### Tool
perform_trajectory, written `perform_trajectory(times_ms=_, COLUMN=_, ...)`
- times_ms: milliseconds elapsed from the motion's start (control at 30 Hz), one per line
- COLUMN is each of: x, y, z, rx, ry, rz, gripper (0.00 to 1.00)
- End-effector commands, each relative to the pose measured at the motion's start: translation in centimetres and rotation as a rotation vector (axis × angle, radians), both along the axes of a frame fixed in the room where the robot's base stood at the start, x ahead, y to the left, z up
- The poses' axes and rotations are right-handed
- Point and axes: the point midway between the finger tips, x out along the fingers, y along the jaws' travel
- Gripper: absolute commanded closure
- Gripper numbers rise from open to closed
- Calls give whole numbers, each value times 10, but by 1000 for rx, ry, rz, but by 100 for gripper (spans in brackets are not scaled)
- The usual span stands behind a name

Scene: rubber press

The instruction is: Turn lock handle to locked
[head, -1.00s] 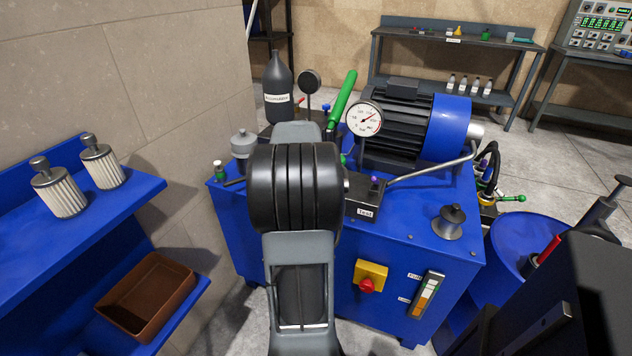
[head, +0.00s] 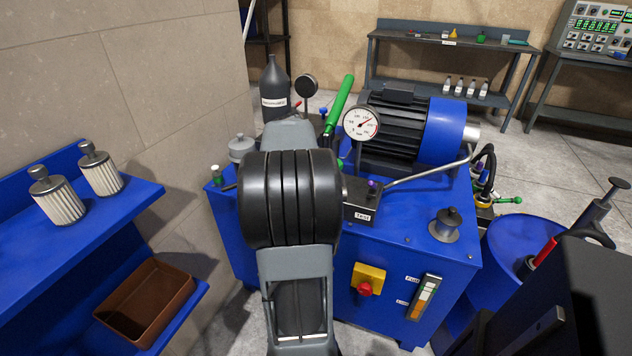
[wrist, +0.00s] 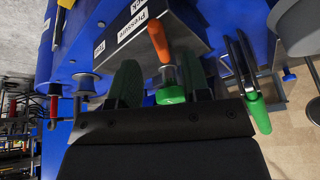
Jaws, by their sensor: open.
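An orange handle (wrist: 158,42) on a metal stem stands on the grey block in the wrist view, beside a label reading "Pressure". It appears to be the lock handle, but a second label ending in "ck" is cut off. My gripper (wrist: 161,68) is open, with its two dark green finger pads on either side of the stem. A green knob (wrist: 171,95) sits between the fingers, close to the palm. I cannot tell whether either pad touches anything. In the head view my arm hides the gripper and the orange handle.
The blue machine (head: 410,235) carries a motor (head: 440,125), pressure gauge (head: 361,122) and large green lever (head: 340,103). In the wrist view a green-ended handle (wrist: 258,112) is close right of the fingers. A blue shelf (head: 130,205) with filters stands left; a blue drum (head: 505,250) stands right.

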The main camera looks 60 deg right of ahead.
Motion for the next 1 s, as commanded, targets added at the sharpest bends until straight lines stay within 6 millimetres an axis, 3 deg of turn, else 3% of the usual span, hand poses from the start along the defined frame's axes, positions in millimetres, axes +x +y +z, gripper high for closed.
perform_trajectory(times_ms=100, x=2, y=10, z=27, rx=-3, ry=-2, rz=1, gripper=57)
perform_trajectory(times_ms=400, x=6, y=29, z=72, rx=-1, ry=0, rz=0, gripper=57)
perform_trajectory(times_ms=633, x=7, y=35, z=87, rx=0, ry=0, rz=0, gripper=57)
perform_trajectory(times_ms=1000, x=7, y=36, z=88, rx=0, ry=1, rz=0, gripper=57)
